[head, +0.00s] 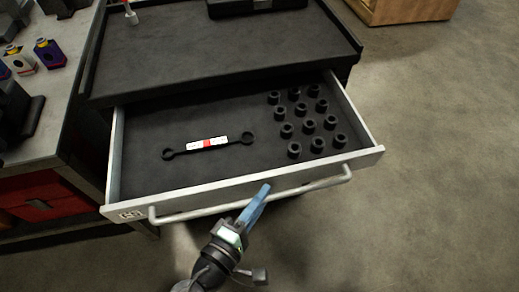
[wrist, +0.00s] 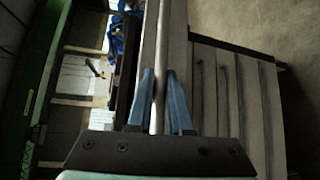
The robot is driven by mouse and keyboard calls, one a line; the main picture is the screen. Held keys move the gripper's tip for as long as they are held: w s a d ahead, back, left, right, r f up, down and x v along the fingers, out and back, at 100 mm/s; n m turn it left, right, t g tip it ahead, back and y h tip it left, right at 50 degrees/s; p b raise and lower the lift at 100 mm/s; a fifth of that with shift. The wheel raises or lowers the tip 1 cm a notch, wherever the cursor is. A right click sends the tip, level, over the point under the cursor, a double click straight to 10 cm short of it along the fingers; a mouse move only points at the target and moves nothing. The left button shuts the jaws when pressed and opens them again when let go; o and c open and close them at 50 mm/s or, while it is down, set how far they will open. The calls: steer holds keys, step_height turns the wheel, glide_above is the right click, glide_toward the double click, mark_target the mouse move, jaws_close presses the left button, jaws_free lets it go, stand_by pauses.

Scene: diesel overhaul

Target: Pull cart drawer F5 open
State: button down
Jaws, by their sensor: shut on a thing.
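The cart drawer (head: 240,184) stands pulled out from under the cart top in the head view. A small label (head: 130,214) sits at the left of its front, too small to read surely. Its long bar handle (head: 315,187) runs along the front. My gripper (head: 264,192) is at the middle of this bar, with blue fingers. In the wrist view, the bar (wrist: 159,60) passes between the two fingers of my gripper (wrist: 160,78), which are shut on it. The finger contact is partly hidden in the head view.
In the drawer lie a dark double-ended wrench (head: 208,145) with a red and white label and several black sockets (head: 308,122). The dark cart top (head: 220,50) is above. A bench (head: 70,90) with coloured parts stands at the left. The floor (head: 440,170) at the right is clear.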

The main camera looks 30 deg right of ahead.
steer(key=shift+a, duration=0.1)
steer(key=c, duration=0.8)
jaws_free()
steer(key=shift+c, duration=0.2)
steer(key=b+v, duration=0.1)
steer(key=v, duration=1.2)
steer(key=shift+s, duration=0.1)
